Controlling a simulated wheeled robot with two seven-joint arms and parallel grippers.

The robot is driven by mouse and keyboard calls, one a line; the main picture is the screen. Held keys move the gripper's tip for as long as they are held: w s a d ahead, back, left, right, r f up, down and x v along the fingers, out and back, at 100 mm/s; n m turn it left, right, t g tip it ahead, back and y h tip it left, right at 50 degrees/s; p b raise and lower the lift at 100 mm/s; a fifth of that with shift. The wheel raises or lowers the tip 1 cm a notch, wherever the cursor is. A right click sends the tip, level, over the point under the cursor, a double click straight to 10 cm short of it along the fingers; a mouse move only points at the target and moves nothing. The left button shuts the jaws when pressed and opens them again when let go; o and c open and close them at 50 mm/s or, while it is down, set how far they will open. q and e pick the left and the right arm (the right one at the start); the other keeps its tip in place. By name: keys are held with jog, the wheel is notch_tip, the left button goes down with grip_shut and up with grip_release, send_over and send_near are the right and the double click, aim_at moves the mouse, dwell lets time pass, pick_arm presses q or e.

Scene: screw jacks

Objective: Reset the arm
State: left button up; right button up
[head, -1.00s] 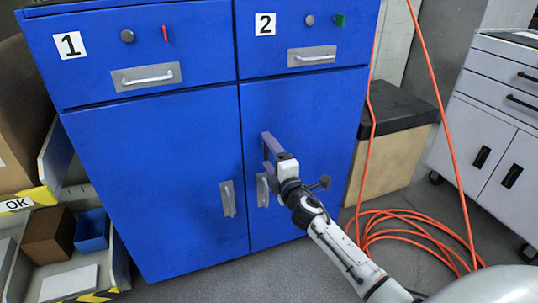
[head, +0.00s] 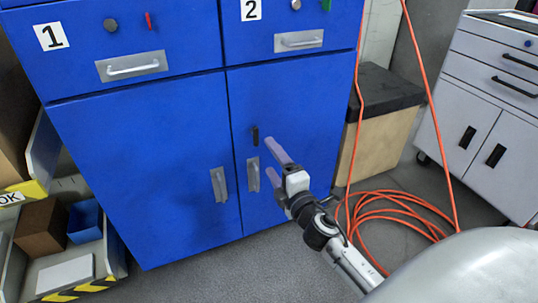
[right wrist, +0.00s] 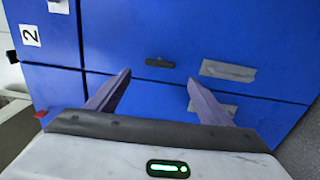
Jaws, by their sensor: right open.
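My right gripper (head: 270,163) is open and empty in front of the right door of the blue cabinet (head: 155,150). Its two purple-grey fingers are spread wide, with nothing between them in the right wrist view (right wrist: 160,78). A small dark piece (head: 255,135) on that door lies just beyond the fingertips; it also shows in the right wrist view (right wrist: 160,63). The right door handle (head: 253,174) is close to the gripper in the head view. I cannot tell whether the fingers touch the door. My left gripper is out of view.
Drawers 1 and 2 and both lower doors look shut. An orange hose (head: 385,215) lies coiled on the floor right of my arm. A wooden box with a black top (head: 380,125) and a grey tool cabinet (head: 490,110) stand at right. Shelf bins (head: 85,221) stand at left.

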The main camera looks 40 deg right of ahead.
dwell(0.4)
jog(key=s+a+f+m+g+h, duration=0.2)
jog(key=s+f+m+g, duration=0.5)
jog(key=s+m, duration=0.35)
jog(key=s+a+f+m+g+y, duration=0.1)
jog(key=s+a+f+g+y, duration=0.15)
jog(key=s+a, duration=0.55)
jog(key=s+a+f+m+g+y, duration=0.2)
jog(key=s+a+g+y, duration=0.25)
jog(key=s, duration=0.55)
jog(key=w+a+f+n+t+y, duration=0.15)
jog(key=w+a+t+y, duration=0.35)
jog(key=a, duration=0.7)
pick_arm(q)
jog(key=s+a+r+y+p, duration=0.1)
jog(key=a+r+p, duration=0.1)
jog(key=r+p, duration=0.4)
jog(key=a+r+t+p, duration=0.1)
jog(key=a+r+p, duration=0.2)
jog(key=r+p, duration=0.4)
jog(key=p, duration=0.9)
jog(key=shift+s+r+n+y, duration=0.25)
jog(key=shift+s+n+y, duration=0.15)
pick_arm(e)
jog(key=s+d+r+m+h, duration=0.1)
jog(key=d+r+h, duration=0.2)
jog(key=r, duration=1)
jog(key=shift+d+r, duration=0.3)
jog(key=shift+d, duration=0.4)
